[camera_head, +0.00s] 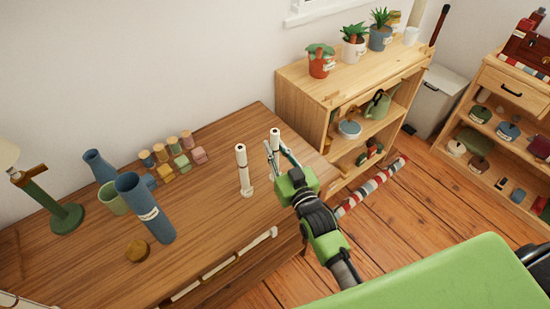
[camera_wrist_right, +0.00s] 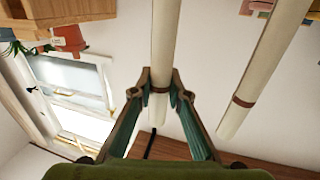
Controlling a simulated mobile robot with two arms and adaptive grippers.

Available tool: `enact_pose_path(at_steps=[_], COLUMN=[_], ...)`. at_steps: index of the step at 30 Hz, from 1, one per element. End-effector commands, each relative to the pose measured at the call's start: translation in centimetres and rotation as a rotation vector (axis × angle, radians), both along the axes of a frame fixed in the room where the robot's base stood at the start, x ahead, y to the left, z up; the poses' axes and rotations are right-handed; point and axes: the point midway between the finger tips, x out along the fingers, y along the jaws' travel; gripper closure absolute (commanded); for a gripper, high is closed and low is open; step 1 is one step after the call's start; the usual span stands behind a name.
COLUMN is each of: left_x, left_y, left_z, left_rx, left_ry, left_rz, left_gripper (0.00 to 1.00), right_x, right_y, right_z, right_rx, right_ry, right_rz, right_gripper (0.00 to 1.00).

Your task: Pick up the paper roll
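Two slim cream paper rolls with brown bands show upright over the wooden dresser (camera_head: 205,222). The left roll (camera_head: 243,172) stands on its top and also shows at the right of the right wrist view (camera_wrist_right: 265,70). The other roll (camera_head: 275,137) is between the fingertips of my right gripper (camera_head: 272,151). In the right wrist view, both fingertips (camera_wrist_right: 158,88) close in on this roll (camera_wrist_right: 164,40) near its band. The gripper hides its lower part, so I cannot tell whether it touches the dresser. My left gripper is out of view.
A shelf unit (camera_head: 300,90) with potted plants is behind right. A striped roll (camera_head: 372,185) is near the floor.

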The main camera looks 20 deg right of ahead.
Motion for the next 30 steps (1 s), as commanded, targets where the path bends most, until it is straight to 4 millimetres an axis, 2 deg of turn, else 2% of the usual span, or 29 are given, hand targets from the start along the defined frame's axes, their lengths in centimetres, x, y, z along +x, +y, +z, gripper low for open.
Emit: enact_pose_path(at_steps=[11,16,20,23,30], left_x=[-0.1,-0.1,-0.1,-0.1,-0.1], left_y=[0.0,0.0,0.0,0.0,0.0], left_z=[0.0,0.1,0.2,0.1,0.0], left_rx=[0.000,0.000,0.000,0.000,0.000], left_ry=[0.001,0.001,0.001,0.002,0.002], left_rz=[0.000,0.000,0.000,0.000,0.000], left_gripper=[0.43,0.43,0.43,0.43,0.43], right_x=[0.0,0.0,0.0,-1.3,-5.2], right_y=[0.0,0.0,0.0,0.3,1.0], right_z=[0.1,1.2,3.2,4.5,9.3], right_rx=[0.000,0.000,0.001,0.002,0.001], right_ry=[0.000,-0.003,-0.006,-0.002,-0.002], right_rz=[0.000,0.000,0.000,0.000,-0.001], right_gripper=[1.00,1.00,1.00,1.00,1.00])
